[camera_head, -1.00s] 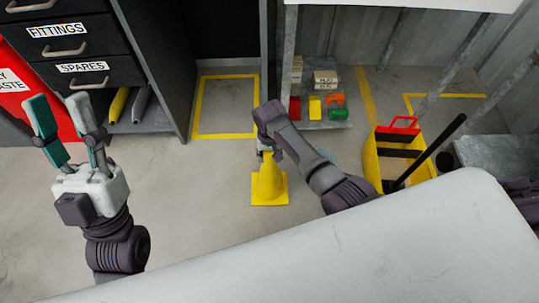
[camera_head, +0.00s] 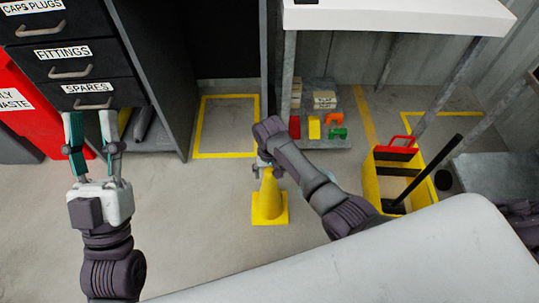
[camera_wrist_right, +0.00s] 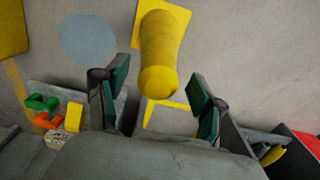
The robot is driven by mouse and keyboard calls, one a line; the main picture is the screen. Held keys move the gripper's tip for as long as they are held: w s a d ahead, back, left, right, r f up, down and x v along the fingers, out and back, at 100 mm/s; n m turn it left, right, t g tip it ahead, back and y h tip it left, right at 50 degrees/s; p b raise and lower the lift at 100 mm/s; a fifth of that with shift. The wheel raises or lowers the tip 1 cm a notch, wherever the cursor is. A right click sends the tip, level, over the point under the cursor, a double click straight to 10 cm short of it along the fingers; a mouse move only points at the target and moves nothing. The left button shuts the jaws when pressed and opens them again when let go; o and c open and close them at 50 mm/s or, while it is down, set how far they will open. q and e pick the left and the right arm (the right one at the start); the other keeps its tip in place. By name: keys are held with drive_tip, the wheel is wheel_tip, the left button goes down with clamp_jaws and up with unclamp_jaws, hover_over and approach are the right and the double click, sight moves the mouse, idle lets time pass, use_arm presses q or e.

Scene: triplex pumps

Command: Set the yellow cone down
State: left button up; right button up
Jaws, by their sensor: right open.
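The yellow cone (camera_head: 267,205) stands upright on its square base on the grey floor, near the middle of the head view. In the right wrist view the cone (camera_wrist_right: 160,45) is seen from above, its rounded tip towards my gripper. My right gripper (camera_head: 264,165) is at the cone's top in the head view, and its arm hides part of that area. In the right wrist view the fingers of this gripper (camera_wrist_right: 158,84) are apart, one on each side of the tip, with gaps visible. My left gripper (camera_head: 91,122) is open and empty in front of the drawer cabinet.
A drawer cabinet (camera_head: 72,58) and a red bin (camera_head: 30,108) stand at the left. A yellow mop bucket (camera_head: 383,172) is right of my right arm. A low shelf (camera_head: 320,142) holds small coloured parts. A yellow-outlined floor square (camera_head: 226,128) behind the cone is clear.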

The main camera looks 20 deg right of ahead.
wheel_tip(320, 180, up, 5)
drive_tip(key=shift+f+p, duration=0.2)
drive_tip(key=shift+p, duration=0.9)
wheel_tip(320, 180, up, 5)
drive_tip(key=shift+f+p, duration=0.1)
drive_tip(key=shift+p, duration=0.95)
drive_tip(key=shift+s+t, duration=0.2)
drive_tip(key=shift+t, duration=0.1)
drive_tip(key=shift+s+a+n+t, duration=0.15)
drive_tip(key=shift+s+n+t, duration=0.2)
drive_tip(key=shift+t, duration=0.25)
use_arm(q)
wheel_tip(320, 180, down, 18)
drive_tip(key=w+a+g+y, duration=0.2)
drive_tip(key=g+y, duration=0.2)
drive_tip(key=g, duration=0.8)
drive_tip(key=shift+w+r, duration=0.25)
drive_tip(key=shift+w, duration=0.05)
use_arm(e)
drive_tip(key=s+r+n+t+y, duration=0.1)
drive_tip(key=s+r+t, duration=0.4)
drive_tip(key=r, duration=0.6)
drive_tip(key=s+r+n+t+y, duration=0.1)
drive_tip(key=s+r+n+t, duration=0.3)
drive_tip(key=r, duration=0.7)
drive_tip(key=s+d+t, duration=0.1)
drive_tip(key=t, duration=0.1)
drive_tip(key=shift+t+y, duration=0.3)
drive_tip(key=shift+y, duration=0.1)
